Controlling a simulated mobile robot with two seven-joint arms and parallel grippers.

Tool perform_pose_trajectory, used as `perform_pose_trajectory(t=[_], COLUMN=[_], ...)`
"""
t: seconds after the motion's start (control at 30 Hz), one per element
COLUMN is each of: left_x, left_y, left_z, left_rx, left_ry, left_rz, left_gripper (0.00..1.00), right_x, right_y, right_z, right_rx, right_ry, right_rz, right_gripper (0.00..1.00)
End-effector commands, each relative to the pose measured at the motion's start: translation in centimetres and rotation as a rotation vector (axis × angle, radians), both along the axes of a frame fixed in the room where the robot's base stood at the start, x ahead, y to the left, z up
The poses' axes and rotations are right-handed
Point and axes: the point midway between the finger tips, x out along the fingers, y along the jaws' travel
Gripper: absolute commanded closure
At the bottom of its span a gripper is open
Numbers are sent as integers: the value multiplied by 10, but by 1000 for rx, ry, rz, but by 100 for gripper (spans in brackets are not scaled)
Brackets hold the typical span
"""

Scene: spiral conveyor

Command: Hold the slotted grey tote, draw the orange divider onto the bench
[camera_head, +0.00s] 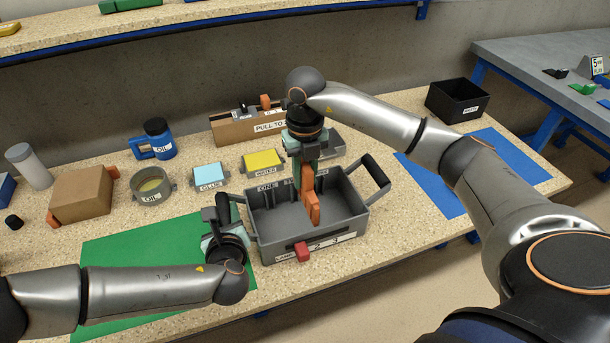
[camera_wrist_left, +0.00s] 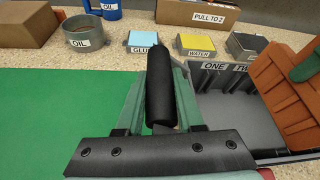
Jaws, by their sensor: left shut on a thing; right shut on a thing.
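The slotted grey tote (camera_head: 350,222) stands on the bench, with black grips on both side handles and a front label. My left gripper (camera_head: 222,212) is shut on its left handle; the wrist view shows the black grip (camera_wrist_left: 160,90) between the fingers. My right gripper (camera_head: 307,165) points down over the tote, shut on the orange divider (camera_head: 312,208). The divider is upright, and its lower part shows against the tote's inside. It also shows in the left wrist view (camera_wrist_left: 288,105). I cannot tell whether its lower edge is still in a slot.
A green mat (camera_head: 130,245) lies left of the tote and a blue mat (camera_head: 440,185) to the right. Behind stand a glue box (camera_head: 208,176), a water box (camera_head: 263,161), an oil pot (camera_head: 151,188) and a cardboard bin (camera_head: 232,131). A black bin (camera_head: 458,101) stands back right.

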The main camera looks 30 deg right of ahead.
Motion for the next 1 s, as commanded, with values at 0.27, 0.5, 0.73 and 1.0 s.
perform_pose_trajectory(t=[0.27, 0.5, 0.73, 1.0], left_x=[-2, -2, -2, -3], left_y=[0, 0, 0, 0], left_z=[-4, -4, -4, -4], left_rx=[3, 3, 4, 4], left_ry=[9, 9, 10, 10], left_rz=[-2, -2, -3, -3], left_gripper=[100, 100, 100, 100], right_x=[1, 1, 0, 0], right_y=[0, 0, 0, 0], right_z=[19, 37, 39, 39], right_rx=[0, 1, 1, 1], right_ry=[-3, -3, 0, -1], right_rz=[0, -1, -1, -1], right_gripper=[100, 100, 100, 100])
